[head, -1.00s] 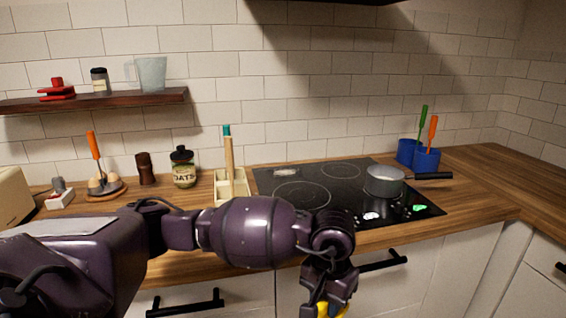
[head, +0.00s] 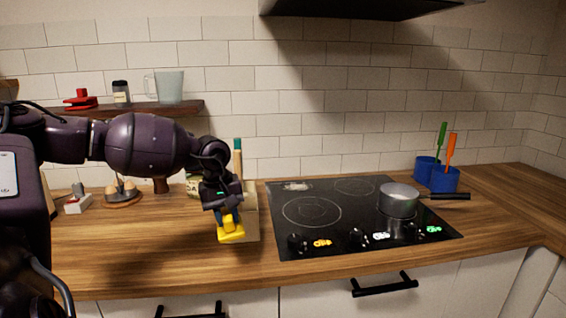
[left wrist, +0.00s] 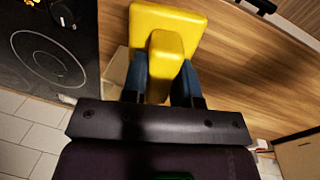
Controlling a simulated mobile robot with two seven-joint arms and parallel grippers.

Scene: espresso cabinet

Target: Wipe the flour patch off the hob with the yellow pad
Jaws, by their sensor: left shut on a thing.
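My left gripper (head: 227,218) is shut on the yellow pad (head: 231,233). It holds the pad over the wooden counter, left of the hob. In the left wrist view the pad (left wrist: 152,22) shows its raised grip between the two blue fingers (left wrist: 160,75). The black hob (head: 330,242) lies in the counter to the right, apart from the pad. A pale flour patch (head: 297,186) is on the hob's back left part. My right gripper is in no view.
A grey pan (head: 398,203) stands on the hob's right side, its handle pointing right. Blue pots (head: 444,180) with utensils stand behind the hob on the right. A pale holder (head: 251,218) stands just behind my left gripper. The counter front left is clear.

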